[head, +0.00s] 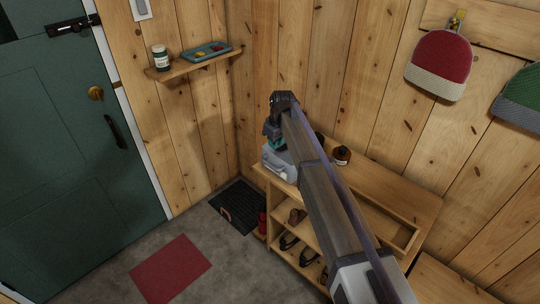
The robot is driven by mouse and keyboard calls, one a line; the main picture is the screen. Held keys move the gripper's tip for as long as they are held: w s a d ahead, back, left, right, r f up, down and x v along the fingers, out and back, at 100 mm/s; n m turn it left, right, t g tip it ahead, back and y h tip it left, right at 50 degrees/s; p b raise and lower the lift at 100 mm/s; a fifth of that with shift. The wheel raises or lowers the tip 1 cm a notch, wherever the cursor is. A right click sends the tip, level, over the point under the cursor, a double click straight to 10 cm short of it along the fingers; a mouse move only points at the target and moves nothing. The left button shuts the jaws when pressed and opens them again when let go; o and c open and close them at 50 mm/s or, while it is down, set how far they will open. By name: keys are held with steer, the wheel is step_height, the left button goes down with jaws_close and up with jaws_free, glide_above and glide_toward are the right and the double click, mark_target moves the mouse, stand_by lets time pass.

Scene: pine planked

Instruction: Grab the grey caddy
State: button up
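The grey caddy (281,168) is a light grey box with a slot or handle shape on its front. It stands on the left end of the wooden shelf unit's top (375,185), by the corner of the room. My gripper (272,140) is just above the caddy, with the arm reaching over the shelf from the lower right. Something teal shows between the gripper and the caddy. The fingers are small and dark, and I cannot tell whether they are open or touch the caddy. My arm hides the caddy's right side.
A brown jar (341,155) stands right of the caddy, behind my arm. Shoes (289,241) fill the lower shelves. A wall shelf (190,64) holds a jar (161,57) and a teal tray (193,56). A red knit hat (441,58) hangs at right.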

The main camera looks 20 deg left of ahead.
steer(key=d, duration=0.1)
steer(key=b, duration=1.1)
glide_above(275, 173)
step_height(275, 173, down, 10)
steer(key=shift+w+f, duration=0.1)
steer(key=shift+f, duration=0.1)
steer(key=shift+r, duration=0.2)
jaws_close()
